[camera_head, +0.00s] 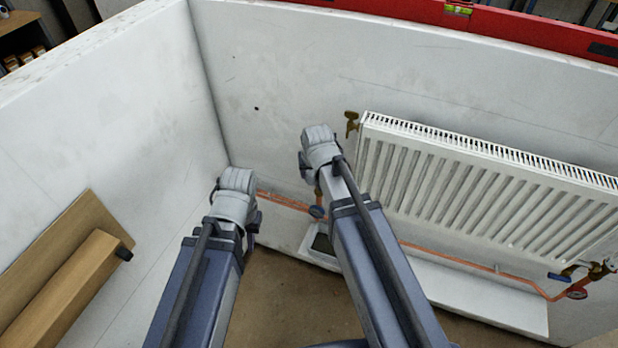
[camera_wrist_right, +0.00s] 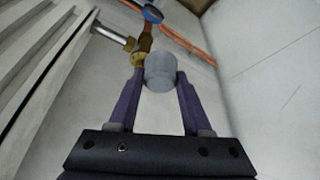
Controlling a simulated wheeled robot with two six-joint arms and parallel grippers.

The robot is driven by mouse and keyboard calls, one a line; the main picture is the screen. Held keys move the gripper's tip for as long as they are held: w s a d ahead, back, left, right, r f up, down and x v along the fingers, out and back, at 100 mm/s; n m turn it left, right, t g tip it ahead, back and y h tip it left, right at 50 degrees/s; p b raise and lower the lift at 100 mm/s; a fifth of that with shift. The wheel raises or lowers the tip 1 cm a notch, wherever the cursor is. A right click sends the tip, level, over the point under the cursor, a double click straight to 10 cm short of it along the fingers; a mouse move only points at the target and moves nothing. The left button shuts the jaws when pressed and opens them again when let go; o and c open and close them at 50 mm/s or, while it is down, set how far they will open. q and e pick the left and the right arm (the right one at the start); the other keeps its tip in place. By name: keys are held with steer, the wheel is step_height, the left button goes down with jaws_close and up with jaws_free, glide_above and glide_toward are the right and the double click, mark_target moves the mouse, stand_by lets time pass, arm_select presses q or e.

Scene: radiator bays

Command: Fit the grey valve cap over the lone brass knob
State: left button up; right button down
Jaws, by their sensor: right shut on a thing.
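The grey valve cap (camera_wrist_right: 160,72) is a short cylinder between the fingertips of my right gripper (camera_wrist_right: 160,84), which is shut on it. A brass knob (camera_wrist_right: 138,59) on the valve at the radiator's lower left shows just left of the cap and beyond it. The cap is not over the knob; I cannot tell the depth between them. In the head view my right wrist hides the cap and most of that valve.
The white radiator (camera_head: 490,190) hangs on the wall, with a brass fitting (camera_head: 351,122) at its upper left and a valve (camera_head: 598,269) at its lower right. Copper pipe (camera_head: 450,258) runs below, with a blue gauge (camera_head: 316,212). Wooden boards (camera_head: 65,280) stand left.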

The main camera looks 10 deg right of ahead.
steer(key=w+d, duration=0.2)
steer(key=w, duration=0.1)
steer(key=w+f, duration=0.1)
steer(key=shift+w+d+b, duration=0.15)
steer(key=shift+d+b, duration=0.25)
steer(key=shift+w+d+f, duration=0.1)
steer(key=shift+w+d, duration=0.1)
steer(key=shift+w, duration=0.1)
steer(key=shift+w+d+f+b, duration=0.5)
steer(key=shift+w+f+b, duration=0.3)
steer(key=shift+b, duration=0.15)
steer(key=shift+s+f+b, duration=0.2)
steer(key=shift+f+b, duration=0.3)
steer(key=shift+f, duration=0.05)
steer(key=shift+r, duration=0.1)
steer(key=shift+f+b, duration=1.45)
steer(key=shift+f, duration=0.05)
